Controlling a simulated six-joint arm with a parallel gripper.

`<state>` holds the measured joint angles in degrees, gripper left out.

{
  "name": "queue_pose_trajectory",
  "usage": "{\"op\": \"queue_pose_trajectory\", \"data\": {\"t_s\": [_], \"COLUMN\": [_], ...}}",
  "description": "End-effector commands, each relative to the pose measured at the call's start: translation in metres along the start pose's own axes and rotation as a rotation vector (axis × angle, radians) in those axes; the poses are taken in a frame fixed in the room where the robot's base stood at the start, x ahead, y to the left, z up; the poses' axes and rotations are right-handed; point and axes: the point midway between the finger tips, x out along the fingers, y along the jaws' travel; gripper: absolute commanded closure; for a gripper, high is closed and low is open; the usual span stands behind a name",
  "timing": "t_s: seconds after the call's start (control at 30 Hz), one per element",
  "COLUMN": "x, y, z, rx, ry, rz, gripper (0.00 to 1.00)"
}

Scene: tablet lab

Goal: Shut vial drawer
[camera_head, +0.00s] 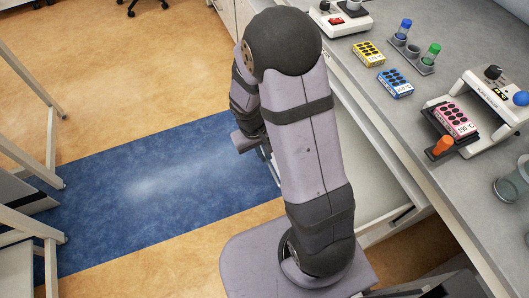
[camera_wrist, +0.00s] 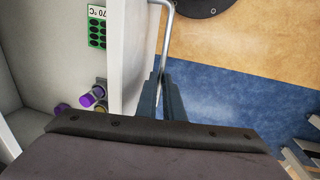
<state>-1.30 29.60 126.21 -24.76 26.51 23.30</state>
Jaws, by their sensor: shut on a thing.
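The vial drawer stands pulled out from under the counter, and its pale bare floor (camera_head: 375,170) shows right of my arm in the head view. In the wrist view its white front panel (camera_wrist: 132,45) runs up the picture, with the metal bar handle (camera_wrist: 168,32) on its outer side. My gripper (camera_wrist: 163,78) is shut on the handle's near part. Inside the drawer are vials with purple caps (camera_wrist: 90,98) and a green block (camera_wrist: 97,27). In the head view my arm hides the gripper and most of the drawer front.
The grey counter (camera_head: 420,125) right of the drawer bears a yellow block (camera_head: 369,54), a blue block (camera_head: 395,83), a pink block (camera_head: 455,120) on a white device, and capped vials. A blue mat (camera_head: 150,185) covers clear floor left of my arm. White-framed furniture stands at the far left.

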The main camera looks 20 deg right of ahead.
Motion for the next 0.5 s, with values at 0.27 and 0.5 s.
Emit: {"op": "queue_pose_trajectory", "data": {"t_s": [0.27,0.5], "x": [0.000,0.004], "y": [0.002,0.024], "z": [0.000,0.001], "rx": [0.001,0.005], "ry": [-0.001,-0.003], "rz": [0.000,0.001], "gripper": [1.00,1.00]}}
